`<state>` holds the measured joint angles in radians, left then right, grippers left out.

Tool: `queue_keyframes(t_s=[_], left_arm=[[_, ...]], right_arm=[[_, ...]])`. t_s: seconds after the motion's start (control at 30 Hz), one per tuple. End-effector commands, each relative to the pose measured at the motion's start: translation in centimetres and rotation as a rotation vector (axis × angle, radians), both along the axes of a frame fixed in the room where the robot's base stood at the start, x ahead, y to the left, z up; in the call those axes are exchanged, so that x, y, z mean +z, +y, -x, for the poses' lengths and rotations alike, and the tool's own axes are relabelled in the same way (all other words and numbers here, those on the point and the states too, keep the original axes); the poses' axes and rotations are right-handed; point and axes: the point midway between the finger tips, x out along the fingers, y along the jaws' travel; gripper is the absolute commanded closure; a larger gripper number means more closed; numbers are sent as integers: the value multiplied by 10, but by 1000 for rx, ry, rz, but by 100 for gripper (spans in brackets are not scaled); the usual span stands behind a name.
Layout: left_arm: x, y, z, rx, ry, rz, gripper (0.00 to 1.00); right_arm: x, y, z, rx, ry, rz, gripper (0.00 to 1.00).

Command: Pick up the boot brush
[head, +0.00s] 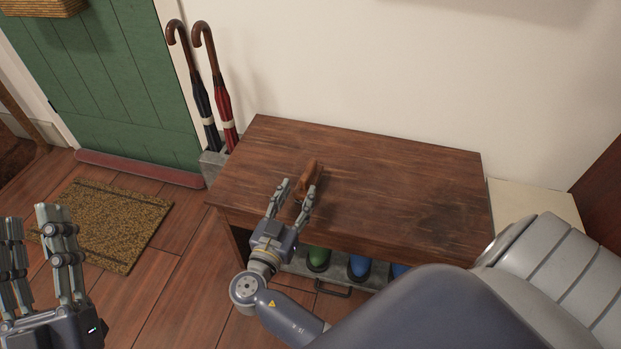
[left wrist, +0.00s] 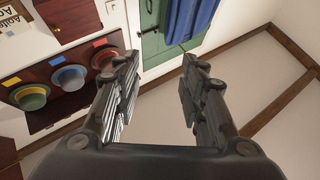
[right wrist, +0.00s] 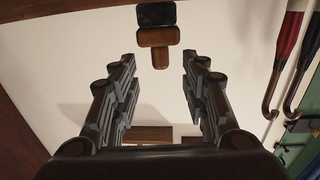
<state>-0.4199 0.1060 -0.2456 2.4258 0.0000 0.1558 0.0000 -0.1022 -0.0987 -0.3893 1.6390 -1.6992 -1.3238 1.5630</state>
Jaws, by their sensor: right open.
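My right gripper (head: 297,188) is open at the near end of the brush, one finger to each side in the picture. The brush appears just ahead of the fingertips; contact cannot be told. My left gripper (head: 38,222) is open and empty, off to the left of the bench.
Two umbrellas (head: 222,105) stand in a grey holder left of the bench. Boots (head: 318,259) sit below the bench top. A doormat (head: 115,222) lies before the green door (head: 120,75). The bench top right of the brush is clear.

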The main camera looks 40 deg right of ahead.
Motion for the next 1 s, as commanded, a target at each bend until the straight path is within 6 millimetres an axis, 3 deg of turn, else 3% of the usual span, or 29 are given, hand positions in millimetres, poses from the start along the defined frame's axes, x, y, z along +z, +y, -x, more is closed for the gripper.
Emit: queue_keyframes(t_s=[0.5, 0.87, 0.9, 1.0], left_arm=[[23, 2, 19, -9, -155, 45, 62], [28, 2, 24, -10, -187, 55, 62], [28, 2, 24, -10, -187, 55, 62], [28, 2, 24, -10, -186, 54, 62]], right_arm=[[-2, -59, -43, -1, 2, 3, 58], [-1, -71, -52, 1, 4, 0, 58], [-1, -71, -52, 1, 4, 0, 61], [-1, -71, -52, 1, 4, 0, 83]])
